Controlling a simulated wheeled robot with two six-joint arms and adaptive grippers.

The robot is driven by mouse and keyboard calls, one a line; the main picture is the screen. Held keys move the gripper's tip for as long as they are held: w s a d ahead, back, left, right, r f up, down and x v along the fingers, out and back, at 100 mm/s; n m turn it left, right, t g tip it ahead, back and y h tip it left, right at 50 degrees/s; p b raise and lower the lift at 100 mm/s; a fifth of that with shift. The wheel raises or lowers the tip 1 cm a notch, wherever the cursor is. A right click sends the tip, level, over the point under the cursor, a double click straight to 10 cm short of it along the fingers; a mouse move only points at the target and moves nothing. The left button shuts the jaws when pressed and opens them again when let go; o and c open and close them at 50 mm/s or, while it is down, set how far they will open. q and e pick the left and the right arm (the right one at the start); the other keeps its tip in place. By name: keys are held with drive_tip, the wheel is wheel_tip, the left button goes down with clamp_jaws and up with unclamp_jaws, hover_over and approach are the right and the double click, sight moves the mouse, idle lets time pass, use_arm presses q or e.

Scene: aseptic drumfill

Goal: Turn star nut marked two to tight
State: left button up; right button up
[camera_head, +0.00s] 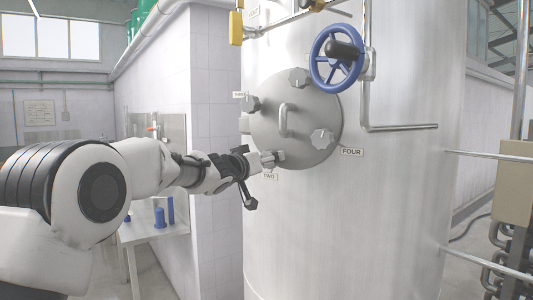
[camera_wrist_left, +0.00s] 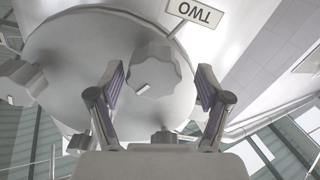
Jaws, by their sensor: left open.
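The star nut marked two is a grey lobed knob (camera_wrist_left: 155,70) in the left wrist view, with a light mark on its face. The TWO label (camera_wrist_left: 195,12) is beside it, and also shows below it in the head view (camera_head: 269,176). The nut sits at the lower rim of the round grey hatch cover (camera_head: 300,107). My left gripper (camera_head: 268,160) is at this nut, partly hiding it. In the left wrist view, its fingers (camera_wrist_left: 159,73) are open, one on each side of the nut, with visible gaps. My right gripper is not in view.
Other star nuts (camera_head: 299,77) (camera_head: 322,138) (camera_head: 250,103) and a bar handle (camera_head: 283,120) stand out from the cover. A blue handwheel (camera_head: 323,82) and a pipe (camera_head: 400,127) are at upper right on the steel tank (camera_head: 370,220). A side table (camera_head: 150,232) is behind my left arm.

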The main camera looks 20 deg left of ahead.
use_arm(q)
drive_tip(key=shift+d+r, duration=0.1)
drive_tip(key=shift+d, duration=0.35)
drive_tip(key=shift+w+a, duration=0.1)
drive_tip(key=shift+w, duration=0.05)
drive_tip(key=c, duration=1.2)
drive_tip(key=shift+o, duration=0.2)
